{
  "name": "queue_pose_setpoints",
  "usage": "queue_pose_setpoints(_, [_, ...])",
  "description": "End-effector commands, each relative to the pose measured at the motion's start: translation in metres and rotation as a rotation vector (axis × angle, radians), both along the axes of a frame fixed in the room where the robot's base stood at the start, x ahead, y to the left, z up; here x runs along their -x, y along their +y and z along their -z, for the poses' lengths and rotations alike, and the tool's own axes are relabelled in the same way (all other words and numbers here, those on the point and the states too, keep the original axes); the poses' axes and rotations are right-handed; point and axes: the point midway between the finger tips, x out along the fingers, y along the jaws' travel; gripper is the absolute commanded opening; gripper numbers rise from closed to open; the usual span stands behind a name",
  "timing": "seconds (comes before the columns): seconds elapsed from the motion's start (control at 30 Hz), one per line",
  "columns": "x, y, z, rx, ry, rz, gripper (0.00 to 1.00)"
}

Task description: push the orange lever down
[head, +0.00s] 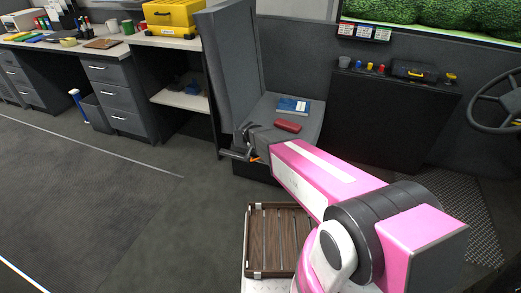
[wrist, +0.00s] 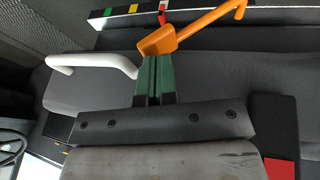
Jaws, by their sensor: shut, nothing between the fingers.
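The orange lever (wrist: 200,28) is at the top of the wrist view. Its thick hub end sits at the centre and its arm slants up to the right, ending in a bent tip. In the head view only a small bit of orange (head: 254,159) shows beside the seat, mostly hidden by my arm. My gripper (wrist: 153,60) has green fingers, shut and empty, with their tips right at the lever's hub end. I cannot tell whether they touch it. A white curved handle (wrist: 95,62) lies left of the fingers.
A strip with green, yellow and red marks (wrist: 140,12) runs behind the lever. In the head view, the seat (head: 262,112) holds a blue book (head: 293,105) and a red case (head: 288,126). A brown slatted tray (head: 262,208) is near my base. Open floor (head: 150,215) lies to the left.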

Motion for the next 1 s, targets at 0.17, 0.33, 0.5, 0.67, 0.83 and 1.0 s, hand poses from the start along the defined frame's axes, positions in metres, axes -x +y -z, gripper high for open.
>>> queue_pose_setpoints(0.17, [0.000,0.000,0.000,0.000,0.000,0.000,0.00])
queue_pose_setpoints(0.33, [0.002,-0.003,0.002,-0.017,-0.003,0.001,0.00])
queue_pose_setpoints(0.5, [0.007,-0.015,0.011,-0.107,-0.036,0.003,0.00])
queue_pose_setpoints(0.67, [0.009,-0.024,0.022,-0.118,-0.042,0.000,0.00])
queue_pose_setpoints(0.83, [0.009,-0.025,0.023,-0.117,-0.042,0.000,0.00])
queue_pose_setpoints(1.0, [0.009,-0.024,0.023,-0.117,-0.042,0.000,0.00])
